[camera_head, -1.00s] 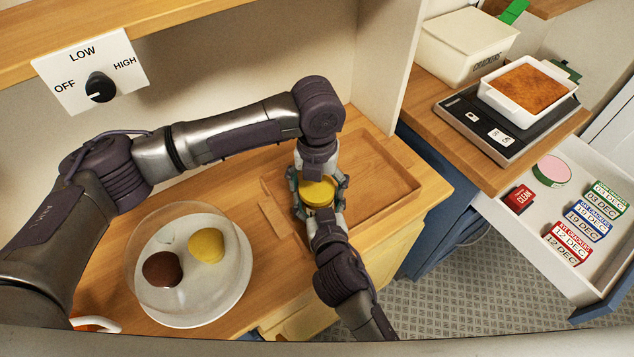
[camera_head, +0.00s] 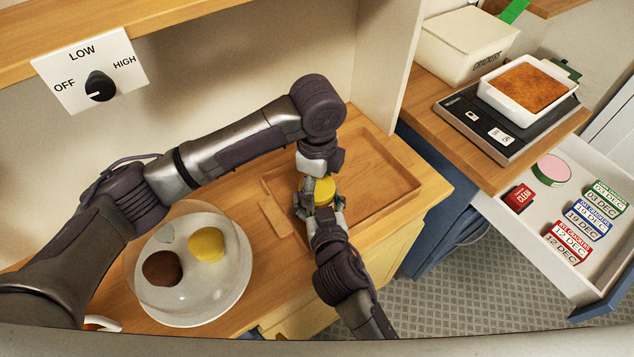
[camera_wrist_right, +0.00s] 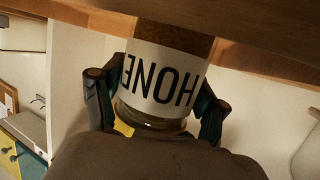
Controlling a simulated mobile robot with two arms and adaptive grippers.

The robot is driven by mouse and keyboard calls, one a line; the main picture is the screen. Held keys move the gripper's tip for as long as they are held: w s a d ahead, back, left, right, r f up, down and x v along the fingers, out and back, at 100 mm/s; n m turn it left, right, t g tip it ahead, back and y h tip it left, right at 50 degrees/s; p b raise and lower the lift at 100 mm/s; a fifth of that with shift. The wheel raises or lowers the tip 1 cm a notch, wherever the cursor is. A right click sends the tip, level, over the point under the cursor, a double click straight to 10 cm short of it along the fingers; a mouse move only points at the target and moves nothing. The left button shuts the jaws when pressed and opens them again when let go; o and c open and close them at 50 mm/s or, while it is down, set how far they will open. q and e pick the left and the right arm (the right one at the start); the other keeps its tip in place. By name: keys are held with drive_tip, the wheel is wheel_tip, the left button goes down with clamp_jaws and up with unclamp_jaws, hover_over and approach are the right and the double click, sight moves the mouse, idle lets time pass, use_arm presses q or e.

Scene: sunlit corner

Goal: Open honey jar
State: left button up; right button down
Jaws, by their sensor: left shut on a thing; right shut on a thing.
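The honey jar (camera_wrist_right: 165,82) sits between the two fingers of my right gripper (camera_wrist_right: 155,105), which is shut on it. Its white label reads upside down in the right wrist view, with amber glass showing beside the label. In the head view the jar's yellow lid (camera_head: 324,190) shows between my two hands, above the wooden tray. My left gripper (camera_head: 318,182) comes from above and is shut at the lid, partly covering it. My right gripper (camera_head: 322,214) reaches in from below. The jar body is mostly hidden in the head view.
A recessed wooden tray (camera_head: 385,180) lies under the hands. A control knob (camera_head: 100,87) is on the back wall. An open drawer (camera_head: 590,278) and a scale with a baking dish (camera_head: 527,88) are right.

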use_arm(q)
drive_tip(key=shift+n, duration=0.8)
drive_tip(key=o, duration=1.3)
